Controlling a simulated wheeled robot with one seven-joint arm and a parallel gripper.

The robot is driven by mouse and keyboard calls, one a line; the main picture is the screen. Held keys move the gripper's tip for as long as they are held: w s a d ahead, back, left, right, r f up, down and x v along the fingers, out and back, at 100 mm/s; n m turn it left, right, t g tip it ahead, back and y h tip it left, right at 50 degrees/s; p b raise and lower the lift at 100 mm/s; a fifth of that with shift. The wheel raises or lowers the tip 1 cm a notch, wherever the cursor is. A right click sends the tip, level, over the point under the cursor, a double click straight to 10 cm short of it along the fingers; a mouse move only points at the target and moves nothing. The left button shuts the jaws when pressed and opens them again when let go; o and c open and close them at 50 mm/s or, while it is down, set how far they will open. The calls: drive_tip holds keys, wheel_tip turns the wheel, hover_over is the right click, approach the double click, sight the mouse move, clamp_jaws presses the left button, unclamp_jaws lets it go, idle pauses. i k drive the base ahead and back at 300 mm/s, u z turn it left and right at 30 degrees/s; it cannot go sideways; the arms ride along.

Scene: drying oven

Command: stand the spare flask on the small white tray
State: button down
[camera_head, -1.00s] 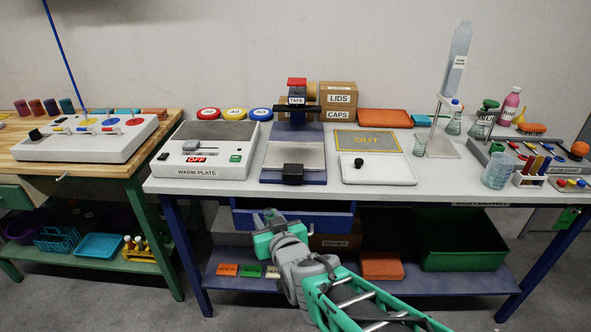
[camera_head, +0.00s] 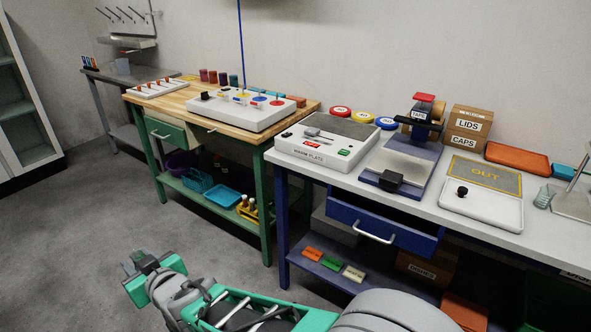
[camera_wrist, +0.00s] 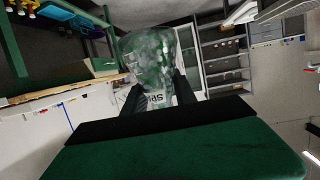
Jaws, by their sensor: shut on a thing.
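My gripper (camera_head: 141,263) is low at the lower left of the head view, over the grey floor in front of the wooden bench. In the wrist view my gripper (camera_wrist: 157,98) is shut on a clear glass flask (camera_wrist: 150,58). Part of a label reading "SP" shows between the fingers. The flask is hard to make out in the head view. A small white tray (camera_head: 457,214) lies on the white-topped bench, in front of the OUT mat, with a small black object on it. My gripper is well away from the tray.
A blue drawer (camera_head: 385,222) juts out under the white-topped bench. The warm plate (camera_head: 318,153) and the tape dispenser stand left of the tray. The wooden bench (camera_head: 185,108) holds a white panel with coloured knobs. Open floor (camera_head: 70,235) lies at the left.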

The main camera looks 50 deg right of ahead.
sight(504, 211)
drive_tip(key=u, duration=0.15)
drive_tip(key=k, duration=0.75)
drive_tip(key=z, duration=1.35)
